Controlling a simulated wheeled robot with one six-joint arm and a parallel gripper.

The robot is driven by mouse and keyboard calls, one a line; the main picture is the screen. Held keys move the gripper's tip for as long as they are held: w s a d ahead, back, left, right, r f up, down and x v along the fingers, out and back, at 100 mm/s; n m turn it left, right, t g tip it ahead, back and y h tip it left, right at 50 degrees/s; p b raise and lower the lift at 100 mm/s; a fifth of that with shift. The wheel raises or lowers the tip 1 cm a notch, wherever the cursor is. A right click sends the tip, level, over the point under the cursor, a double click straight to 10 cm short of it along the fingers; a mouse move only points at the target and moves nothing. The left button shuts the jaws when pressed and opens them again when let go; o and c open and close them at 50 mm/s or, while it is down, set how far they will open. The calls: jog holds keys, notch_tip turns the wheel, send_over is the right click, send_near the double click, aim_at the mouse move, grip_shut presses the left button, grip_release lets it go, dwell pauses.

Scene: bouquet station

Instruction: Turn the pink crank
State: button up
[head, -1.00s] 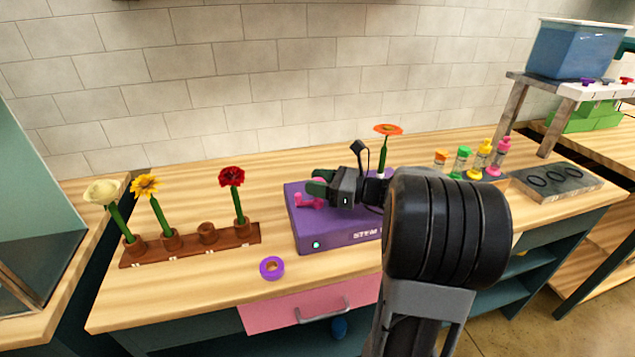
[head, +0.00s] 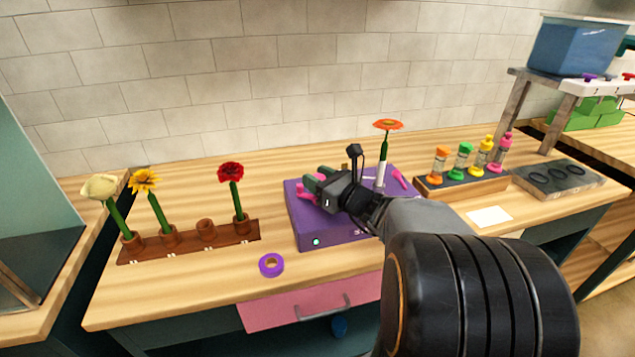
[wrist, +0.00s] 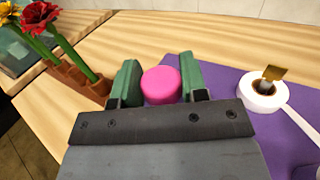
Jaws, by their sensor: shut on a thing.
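The pink crank (head: 304,192) is at the left side of the purple box (head: 330,236), partly hidden by my gripper in the head view. In the wrist view its round pink knob (wrist: 160,86) sits between the two green fingers. My gripper (head: 313,187) is shut on that knob, just above the box top. An orange flower (head: 387,126) stands upright in a pale holder (head: 380,174) on the box. Another pink handle (head: 400,178) shows at the box's right side.
A brown rack (head: 190,243) with several flowers stands to the left. A purple tape roll (head: 271,265) lies in front of the box. Several coloured bottles (head: 462,162) stand in a tray to the right. A pink drawer (head: 290,305) is below the table edge.

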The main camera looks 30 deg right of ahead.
jog(key=m+h+b, duration=0.2)
jog(key=h+b, duration=0.1)
jog(key=shift+f+t+h, duration=0.2)
jog(key=shift+t+h, duration=0.1)
jog(key=shift+t, duration=0.1)
jog(key=shift+r+m+h+b, duration=0.1)
jog(key=shift+m+h+b, duration=0.4)
jog(key=shift+b, duration=0.15)
jog(key=shift+r+h, duration=0.1)
jog(key=shift+h, duration=0.2)
jog(key=o, duration=0.9)
jog(key=shift+c, duration=0.2)
